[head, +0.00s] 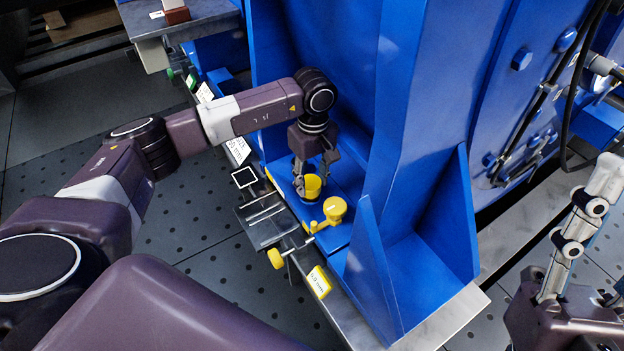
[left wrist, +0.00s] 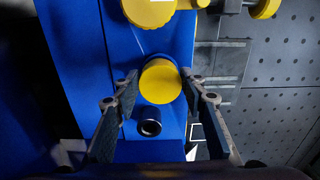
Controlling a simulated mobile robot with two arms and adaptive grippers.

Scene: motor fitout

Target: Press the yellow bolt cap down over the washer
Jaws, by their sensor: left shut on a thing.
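The yellow bolt cap (head: 312,187) is between the fingers of my left gripper (head: 315,174), just above the blue base plate. In the left wrist view the cap (left wrist: 160,82) shows its round yellow face between both fingertips, and the left gripper (left wrist: 160,88) is shut on it. A dark, round-ended stud or socket (left wrist: 148,120) shows beside the cap in the left wrist view. I cannot make out the washer, nor whether the cap touches anything below. My right gripper (head: 578,245) is partly in view at the right edge, away from the cap; its opening is unclear.
A larger yellow knob-like part (head: 335,209) stands on the blue plate near the cap. Tall blue frame walls (head: 415,130) rise close behind and to the right. A grey bracket (head: 265,218) and a yellow tag (head: 319,282) line the front edge.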

